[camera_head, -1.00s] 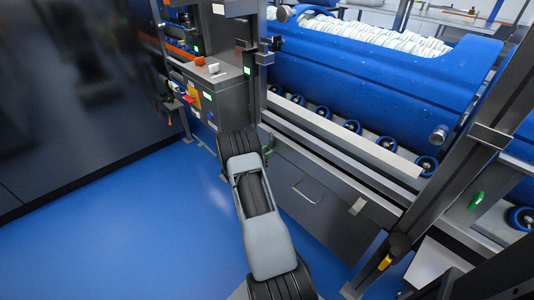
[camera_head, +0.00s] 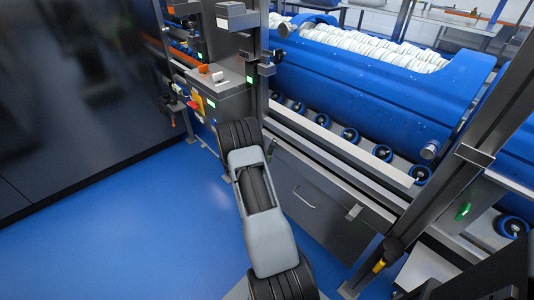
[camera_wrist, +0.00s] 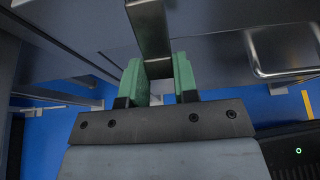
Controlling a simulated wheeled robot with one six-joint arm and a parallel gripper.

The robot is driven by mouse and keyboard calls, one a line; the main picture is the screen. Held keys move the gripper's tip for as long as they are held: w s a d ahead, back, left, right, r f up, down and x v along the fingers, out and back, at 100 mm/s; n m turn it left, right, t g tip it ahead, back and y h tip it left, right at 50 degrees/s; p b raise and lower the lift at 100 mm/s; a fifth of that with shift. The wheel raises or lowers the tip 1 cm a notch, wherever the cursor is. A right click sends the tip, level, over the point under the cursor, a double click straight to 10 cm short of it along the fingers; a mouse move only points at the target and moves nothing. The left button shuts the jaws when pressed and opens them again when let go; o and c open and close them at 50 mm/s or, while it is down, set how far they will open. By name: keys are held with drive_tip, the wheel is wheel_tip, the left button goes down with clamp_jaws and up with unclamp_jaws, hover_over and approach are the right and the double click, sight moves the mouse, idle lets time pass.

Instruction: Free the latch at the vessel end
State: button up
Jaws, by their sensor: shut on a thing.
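My gripper (camera_wrist: 158,82) shows in the wrist view with two green fingers. They are shut on a flat grey metal bar (camera_wrist: 150,32), which runs up from between them. I cannot tell whether this bar is the latch. In the head view my arm reaches up toward a grey post and control box, and the fingers and the bar they hold cannot be made out there. A large blue tub (camera_head: 370,95), filled with white pieces, lies on rollers at the right. Which part is the vessel end is not clear.
A grey control box (camera_head: 218,98) with an orange lever (camera_head: 203,69) stands beyond my arm. A grey cabinet (camera_head: 313,200) with a bar handle lies right of my arm. A slanted dark post (camera_head: 440,190) stands farther right. Blue floor (camera_head: 150,240) is clear at left.

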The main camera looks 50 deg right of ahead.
drive_tip(key=r+y+p, duration=0.1)
drive_tip(key=y+p, duration=0.2)
drive_tip(key=p, duration=0.3)
drive_tip(key=a+r+y+p, duration=0.1)
drive_tip(key=r+y+p, duration=0.1)
drive_tip(key=p, duration=0.5)
drive_tip(key=r+y+p, duration=0.2)
drive_tip(key=y+p, duration=0.3)
drive_tip(key=p, duration=0.2)
drive_tip(key=shift+w+a+t, duration=0.1)
drive_tip(key=shift+a+t, duration=0.2)
drive_tip(key=shift+t, duration=0.1)
drive_tip(key=shift+p, duration=0.55)
drive_tip(key=o, duration=0.9)
drive_tip(key=shift+f, duration=0.1)
drive_tip(key=v, duration=0.7)
drive_tip(key=b+v, duration=0.1)
drive_tip(key=v, duration=0.6)
drive_tip(key=shift+d, duration=0.25)
